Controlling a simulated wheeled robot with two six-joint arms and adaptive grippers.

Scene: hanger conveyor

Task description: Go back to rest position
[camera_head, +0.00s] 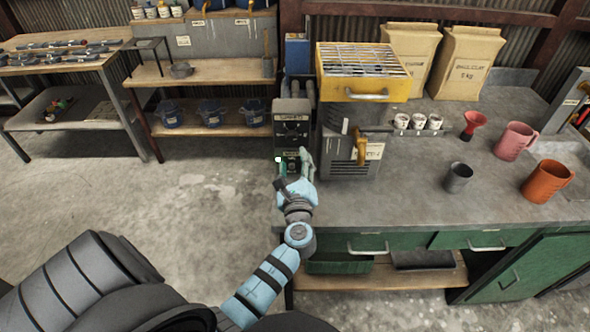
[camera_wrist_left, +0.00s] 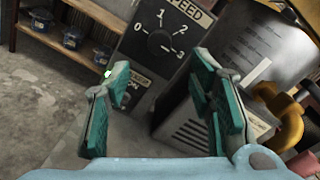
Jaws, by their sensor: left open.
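My left gripper (camera_head: 294,164) reaches up to the left end of the workbench, in front of the dark control box (camera_head: 292,128). In the left wrist view the left gripper (camera_wrist_left: 160,105) is open, with its two green-padded fingers apart and nothing between them. The control box in that view has a speed dial (camera_wrist_left: 160,42) marked with numbers, and a label partly hidden behind the left finger. Whether a fingertip touches the box cannot be told. My right gripper is not in view.
A grey machine (camera_head: 340,140) with a yellow tray (camera_head: 352,92) stands right of the control box. A grey cup (camera_head: 458,177), pink jug (camera_head: 514,141) and orange jug (camera_head: 546,181) stand on the workbench (camera_head: 400,190). Shelves (camera_head: 205,72) stand behind left; open floor (camera_head: 190,205) lies left.

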